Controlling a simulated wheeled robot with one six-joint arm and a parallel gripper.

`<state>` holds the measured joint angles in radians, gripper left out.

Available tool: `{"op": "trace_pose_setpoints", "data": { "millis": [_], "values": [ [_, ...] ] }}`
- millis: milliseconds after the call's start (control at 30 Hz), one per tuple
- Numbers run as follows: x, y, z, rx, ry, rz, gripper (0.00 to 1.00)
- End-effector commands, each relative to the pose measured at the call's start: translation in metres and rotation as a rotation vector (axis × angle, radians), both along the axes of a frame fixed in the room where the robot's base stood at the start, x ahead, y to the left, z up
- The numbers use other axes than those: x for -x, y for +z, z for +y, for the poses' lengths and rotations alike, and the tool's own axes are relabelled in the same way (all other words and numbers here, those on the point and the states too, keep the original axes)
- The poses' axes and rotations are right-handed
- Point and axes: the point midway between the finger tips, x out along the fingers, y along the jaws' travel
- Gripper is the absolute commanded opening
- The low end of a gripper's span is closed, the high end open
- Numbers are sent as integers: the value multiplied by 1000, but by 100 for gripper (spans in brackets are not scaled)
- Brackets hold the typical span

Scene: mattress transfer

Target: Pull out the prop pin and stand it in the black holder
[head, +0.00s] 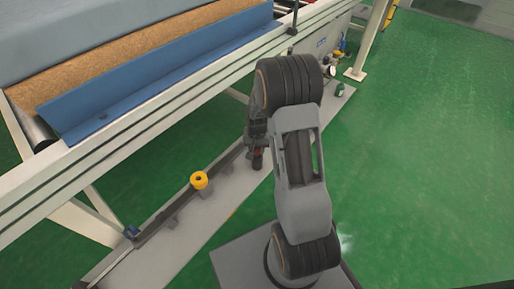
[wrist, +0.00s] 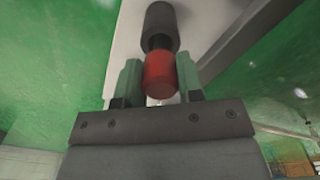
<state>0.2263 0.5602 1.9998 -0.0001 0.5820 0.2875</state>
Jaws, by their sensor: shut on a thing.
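My gripper (wrist: 158,76) is shut on a red cylindrical piece (wrist: 159,78), which looks like the head of the prop pin. It sits between the two pale green fingers in the wrist view. A dark neck runs from it towards a dark grey cylinder (wrist: 161,27), which looks like the black holder. I cannot tell how deep the pin sits in it. In the head view my gripper (head: 257,138) is low over the grey floor beam, with a small dark red and black piece (head: 258,160) below it. My arm hides part of that spot.
A yellow ring-shaped part (head: 198,180) stands on the grey floor beam (head: 190,225) to the left. A cream machine frame (head: 150,120) with a blue sheet (head: 160,80) runs along the left. Bottles and small parts stand beyond my arm. Green floor is clear at right.

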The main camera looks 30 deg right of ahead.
Motion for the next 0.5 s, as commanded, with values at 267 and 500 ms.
{"op": "trace_pose_setpoints", "data": {
  "millis": [267, 500],
  "values": [
    [0, -8, 0, 0, 0, -1, 6],
    [0, -14, 0, 0, 0, -1, 6]
  ]
}}
